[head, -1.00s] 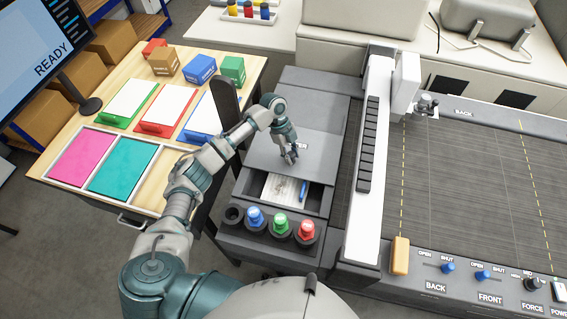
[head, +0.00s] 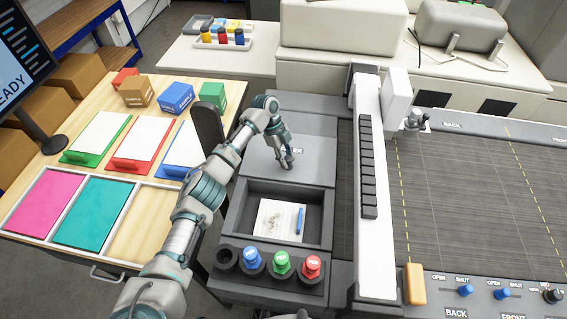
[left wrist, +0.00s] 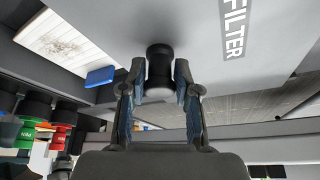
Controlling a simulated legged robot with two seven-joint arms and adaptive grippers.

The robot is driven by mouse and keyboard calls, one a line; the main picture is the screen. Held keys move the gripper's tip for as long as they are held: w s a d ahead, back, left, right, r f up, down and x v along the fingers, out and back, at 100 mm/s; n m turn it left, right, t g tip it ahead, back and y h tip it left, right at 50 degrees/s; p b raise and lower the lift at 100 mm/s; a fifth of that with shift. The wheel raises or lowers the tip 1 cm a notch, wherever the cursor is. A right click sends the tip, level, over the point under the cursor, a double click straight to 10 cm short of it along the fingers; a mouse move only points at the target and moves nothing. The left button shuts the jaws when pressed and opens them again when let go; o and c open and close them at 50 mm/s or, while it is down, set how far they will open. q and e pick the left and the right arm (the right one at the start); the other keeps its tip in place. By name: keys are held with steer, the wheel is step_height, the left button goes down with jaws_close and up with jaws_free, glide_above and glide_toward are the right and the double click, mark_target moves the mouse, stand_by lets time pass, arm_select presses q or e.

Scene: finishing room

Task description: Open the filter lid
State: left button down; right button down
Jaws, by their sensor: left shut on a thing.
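The filter lid (head: 312,137) is a flat grey panel behind an open grey compartment (head: 321,228). My left gripper (head: 286,163) reaches down over the front part of the lid. In the left wrist view its fingers (left wrist: 158,84) are shut on a dark round knob (left wrist: 158,58), beside the word FILTER on the lid (left wrist: 200,45). In the head view the gripper hides the knob and part of the label.
Blue, green and red capped holders (head: 281,264) stand in front of the compartment. A white gantry (head: 377,250) borders it on the right, with a dark cutting bed (head: 460,200) beyond. A wooden table (head: 130,90) with trays and boxes is on the left.

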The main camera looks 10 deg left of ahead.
arm_select(q)
steer(key=shift+d, duration=0.3)
steer(key=c, duration=1.1)
jaws_free()
steer(key=shift+f, duration=0.1)
steer(key=shift+o, duration=0.8)
steer(key=shift+d, duration=0.1)
steer(key=shift+w+d, duration=0.1)
steer(key=shift+d, duration=0.1)
steer(key=v, duration=0.6)
steer(key=shift+w+a, duration=0.1)
steer(key=shift+a, duration=0.1)
steer(key=shift+w+r, duration=0.15)
steer(key=shift+r, duration=0.55)
arm_select(e)
steer(key=shift+w+d, duration=0.2)
steer(key=shift+d, duration=0.6)
steer(key=shift+a, duration=0.1)
